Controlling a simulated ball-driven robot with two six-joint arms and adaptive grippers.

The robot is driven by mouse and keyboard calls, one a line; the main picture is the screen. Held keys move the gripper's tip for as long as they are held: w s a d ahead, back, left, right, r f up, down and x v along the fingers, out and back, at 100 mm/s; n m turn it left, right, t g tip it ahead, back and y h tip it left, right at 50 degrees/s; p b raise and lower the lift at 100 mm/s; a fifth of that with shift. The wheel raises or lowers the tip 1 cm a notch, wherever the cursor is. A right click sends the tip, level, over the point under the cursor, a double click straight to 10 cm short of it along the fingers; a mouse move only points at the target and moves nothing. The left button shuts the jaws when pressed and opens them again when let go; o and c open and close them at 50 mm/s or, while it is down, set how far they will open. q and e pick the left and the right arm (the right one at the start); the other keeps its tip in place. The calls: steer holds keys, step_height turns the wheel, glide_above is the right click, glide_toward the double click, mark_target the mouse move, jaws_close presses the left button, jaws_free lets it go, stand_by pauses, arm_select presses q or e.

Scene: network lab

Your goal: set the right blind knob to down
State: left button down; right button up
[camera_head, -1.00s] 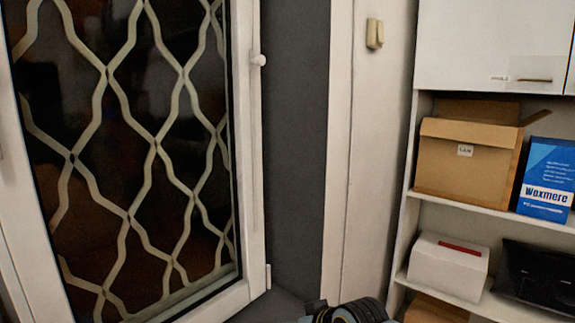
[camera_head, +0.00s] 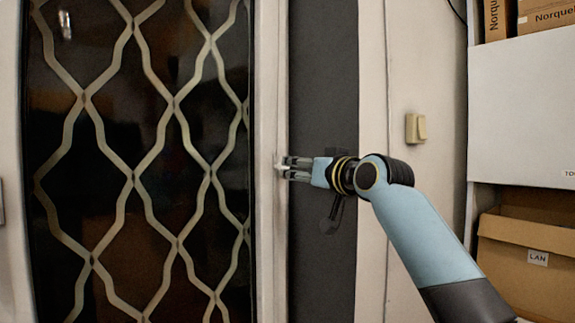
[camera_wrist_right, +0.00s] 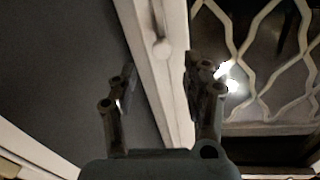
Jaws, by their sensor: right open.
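The right blind knob (camera_wrist_right: 161,49) is a small white knob on the white window frame. In the wrist view it shows beyond my fingertips, between the lines of the two fingers. In the head view the knob (camera_head: 279,167) is a small pale bump at the frame's edge, right at my fingertips. My right gripper (camera_head: 287,168) reaches in from the right and points at the knob. In the wrist view the right gripper (camera_wrist_right: 158,75) is open, with nothing between its fingers. I cannot tell whether it touches the knob. My left gripper is not in view.
The dark window (camera_head: 150,130) has a pale wavy lattice. A dark grey wall strip (camera_head: 322,80) lies right of the frame. A light switch (camera_head: 415,128) is on the wall. Shelves with a LAN box (camera_head: 525,255) stand at the right, behind my arm.

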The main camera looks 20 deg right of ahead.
mark_target(285, 168)
steer(key=p+x, duration=0.1)
steer(key=x, duration=0.4)
steer(key=shift+w+a+r, duration=0.1)
steer(key=shift+w+a, duration=0.1)
steer(key=shift+w, duration=0.6)
steer(key=shift+a, duration=0.1)
jaws_close()
